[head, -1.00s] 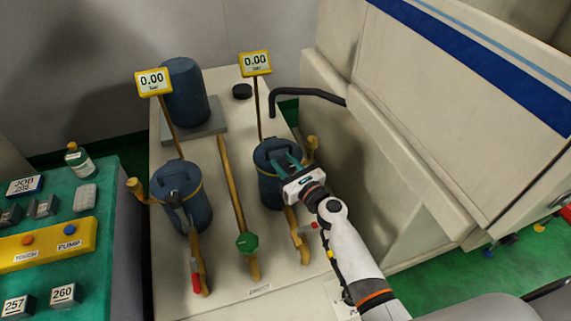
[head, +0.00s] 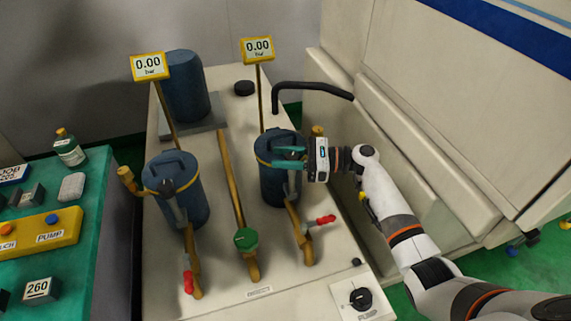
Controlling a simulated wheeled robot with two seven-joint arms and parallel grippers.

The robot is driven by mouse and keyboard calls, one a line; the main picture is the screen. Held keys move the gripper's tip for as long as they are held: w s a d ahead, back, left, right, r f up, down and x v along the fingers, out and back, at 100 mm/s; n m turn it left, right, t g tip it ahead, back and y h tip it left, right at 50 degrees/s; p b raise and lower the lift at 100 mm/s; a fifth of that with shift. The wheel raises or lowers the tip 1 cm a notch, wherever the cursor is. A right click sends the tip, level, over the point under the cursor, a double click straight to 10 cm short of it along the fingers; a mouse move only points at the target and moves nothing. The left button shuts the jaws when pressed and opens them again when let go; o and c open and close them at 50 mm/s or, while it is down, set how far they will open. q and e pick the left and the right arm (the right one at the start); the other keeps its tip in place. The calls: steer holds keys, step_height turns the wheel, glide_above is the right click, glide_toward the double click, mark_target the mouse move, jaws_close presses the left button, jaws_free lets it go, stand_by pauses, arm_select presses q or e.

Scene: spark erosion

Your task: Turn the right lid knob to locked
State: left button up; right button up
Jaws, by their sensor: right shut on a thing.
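The right blue canister (head: 271,186) stands upright with a yellow band around its top and a round lid (head: 267,140). My right gripper (head: 284,157) reaches in from the right over this lid, its teal fingers pointing left. It is shut on the lid's knob, which the fingers mostly hide, so I cannot read its position. The left blue canister (head: 190,202) has a similar lid with a raised bar knob (head: 173,163). My left gripper is not in view.
Gauges reading 0.00 (head: 151,66) (head: 257,49) stand on posts behind the canisters. A red-handled valve (head: 320,221), a green valve knob (head: 245,239) and yellow pipes are in front. A black hose (head: 312,87) and the cream machine wall (head: 385,130) are close on the right.

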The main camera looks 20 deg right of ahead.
steer(key=n+g+b, duration=0.1)
steer(key=g, duration=0.1)
steer(key=n+g+y+b, duration=0.1)
steer(key=n+g+b, duration=0.1)
steer(key=g, duration=0.1)
steer(key=shift+s+f, duration=0.15)
steer(key=shift+f, duration=0.05)
steer(key=shift+s+r+n+g+b, duration=0.15)
steer(key=shift+n+g+b, duration=0.6)
steer(key=shift+g, duration=0.4)
steer(key=shift+s+f+n+g+b, duration=0.15)
steer(key=shift+n+g+b, duration=0.6)
steer(key=shift+g, duration=0.4)
steer(key=shift+a+r, duration=0.1)
steer(key=o, duration=1)
steer(key=b+v, duration=0.2)
steer(key=v, duration=0.5)
steer(key=shift+d+r, duration=0.15)
steer(key=shift+d, duration=0.15)
